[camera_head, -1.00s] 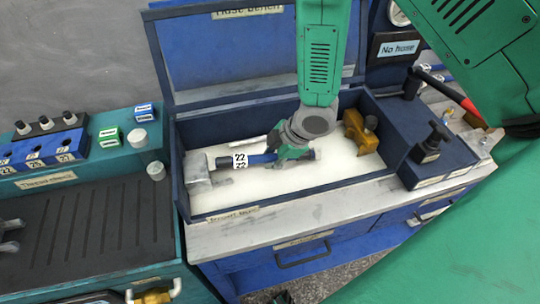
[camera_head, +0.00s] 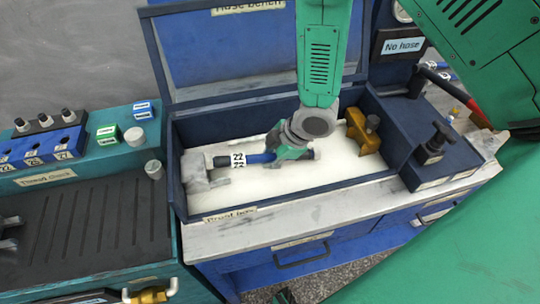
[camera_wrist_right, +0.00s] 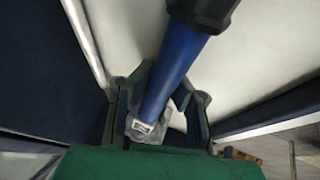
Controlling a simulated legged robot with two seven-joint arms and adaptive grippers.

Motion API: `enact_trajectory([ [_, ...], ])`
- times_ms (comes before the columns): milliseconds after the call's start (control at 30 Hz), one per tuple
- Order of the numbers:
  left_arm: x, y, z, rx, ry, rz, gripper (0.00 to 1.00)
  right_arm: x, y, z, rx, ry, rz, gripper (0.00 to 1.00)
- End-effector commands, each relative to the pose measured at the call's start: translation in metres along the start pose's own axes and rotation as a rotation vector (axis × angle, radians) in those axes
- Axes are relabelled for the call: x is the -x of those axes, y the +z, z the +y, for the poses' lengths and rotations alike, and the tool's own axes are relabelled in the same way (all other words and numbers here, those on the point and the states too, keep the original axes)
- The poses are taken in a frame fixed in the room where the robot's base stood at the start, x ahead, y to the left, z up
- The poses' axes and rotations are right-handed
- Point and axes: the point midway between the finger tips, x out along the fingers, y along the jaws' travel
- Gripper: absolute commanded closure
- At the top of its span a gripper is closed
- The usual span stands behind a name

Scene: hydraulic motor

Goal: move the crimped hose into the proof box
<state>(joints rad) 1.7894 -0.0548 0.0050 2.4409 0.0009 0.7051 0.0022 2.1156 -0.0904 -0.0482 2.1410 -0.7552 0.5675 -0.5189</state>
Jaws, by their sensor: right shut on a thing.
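The crimped hose (camera_head: 260,158) is a short blue hose with dark ends and a white label reading 22. It lies roughly level inside the open proof box (camera_head: 300,190), over its white floor. My right gripper (camera_head: 290,150) comes down from above and is shut on the hose near its right part. In the right wrist view the blue hose (camera_wrist_right: 175,75) runs between the fingers (camera_wrist_right: 160,115). Whether the hose touches the floor is unclear. A small dark and green bit at the bottom edge may be my left gripper (camera_head: 285,297); its fingers are not clear.
Inside the box, a grey block (camera_head: 200,172) stands at the left and a brass-coloured fitting (camera_head: 362,130) at the right. The raised lid (camera_head: 250,55) stands behind. The thread check station (camera_head: 85,225) is at the left. A dark knob (camera_head: 436,140) stands right of the box.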

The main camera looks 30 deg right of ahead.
Motion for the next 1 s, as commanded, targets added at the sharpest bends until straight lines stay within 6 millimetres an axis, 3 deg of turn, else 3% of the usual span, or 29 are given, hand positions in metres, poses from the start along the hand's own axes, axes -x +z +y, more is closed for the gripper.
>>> enact_trajectory([
  [1000, 0.0043, -0.0002, -0.0002, 0.000, 0.000, 0.000, 0.81, -0.0008, 0.0000, 0.0052, -0.002, 0.003, 0.001, 1.00],
])
